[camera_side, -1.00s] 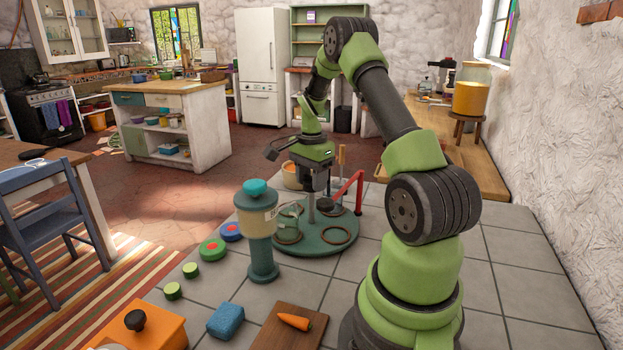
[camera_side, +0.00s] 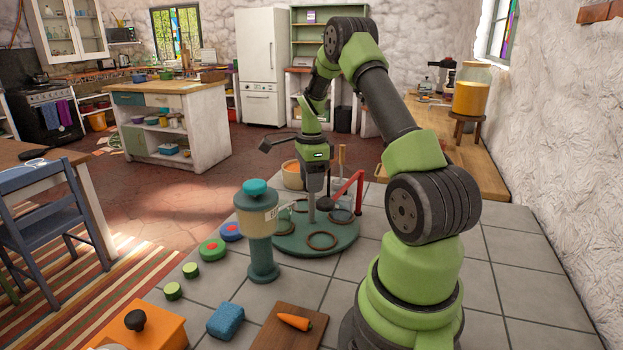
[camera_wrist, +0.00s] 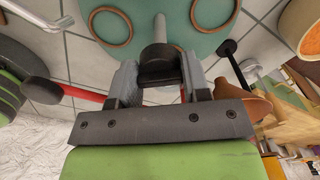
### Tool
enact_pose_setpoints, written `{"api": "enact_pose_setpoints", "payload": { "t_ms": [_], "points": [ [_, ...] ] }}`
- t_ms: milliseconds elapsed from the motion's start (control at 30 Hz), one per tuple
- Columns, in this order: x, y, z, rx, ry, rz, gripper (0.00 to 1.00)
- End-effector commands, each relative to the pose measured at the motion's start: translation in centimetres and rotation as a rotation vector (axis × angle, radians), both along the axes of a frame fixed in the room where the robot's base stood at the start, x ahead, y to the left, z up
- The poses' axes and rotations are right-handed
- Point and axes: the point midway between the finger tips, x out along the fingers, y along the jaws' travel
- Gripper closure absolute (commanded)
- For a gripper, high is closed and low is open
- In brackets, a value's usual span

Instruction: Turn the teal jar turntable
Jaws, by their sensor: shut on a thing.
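The teal turntable (camera_side: 338,245) is a round disc on the tiled counter, with brown rings (camera_side: 322,241) on top and a pale central post (camera_side: 311,210). Clear jars stand on it, one at the right (camera_side: 342,215) and one partly hidden behind the dispenser. My gripper (camera_side: 318,198) is low over the disc's far part. In the wrist view, my gripper (camera_wrist: 160,72) is shut on a black knob (camera_wrist: 158,55). Beyond it are the disc (camera_wrist: 165,12) and two rings. The knob's lower part is hidden.
A teal-topped dispenser (camera_side: 258,225) stands close to the disc's left edge. A red bar (camera_side: 346,188) slants beside my gripper at the right. An orange bowl (camera_side: 293,178) stands behind. A blue sponge (camera_side: 226,320) and carrot board (camera_side: 284,334) lie in front. Tiles at right are clear.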

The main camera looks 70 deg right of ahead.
Motion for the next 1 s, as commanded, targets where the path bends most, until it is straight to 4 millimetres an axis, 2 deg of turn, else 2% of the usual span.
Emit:
{"api": "enact_pose_setpoints", "payload": {
  "t_ms": [1000],
  "points": [
    [-0.02,-0.04,0.08,-0.001,-0.001,-0.497,0.99]
  ]
}}
